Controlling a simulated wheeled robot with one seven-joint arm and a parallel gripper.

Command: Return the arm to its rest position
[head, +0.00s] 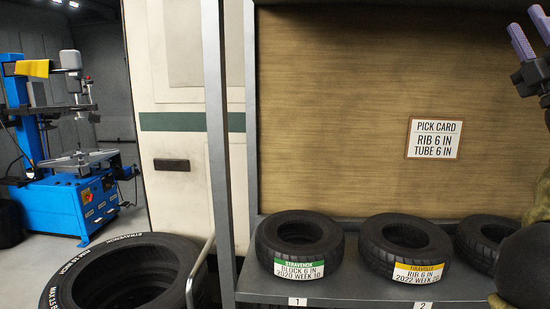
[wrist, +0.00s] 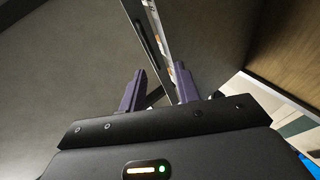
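My gripper (head: 525,19) is at the upper right edge of the head view, raised in front of the shelf's back panel with its purple fingers pointing up. In the wrist view my gripper (wrist: 159,69) shows its two fingers apart with nothing between them. Part of my arm shows along the right edge of the head view and covers part of the shelf there.
A shelf (head: 380,292) holds a green-labelled tyre (head: 299,240), a yellow-labelled tyre (head: 405,247) and a partly hidden third tyre (head: 478,240). A pick card (head: 434,138) hangs behind. Large tyres (head: 125,275) and a blue machine (head: 70,205) stand left.

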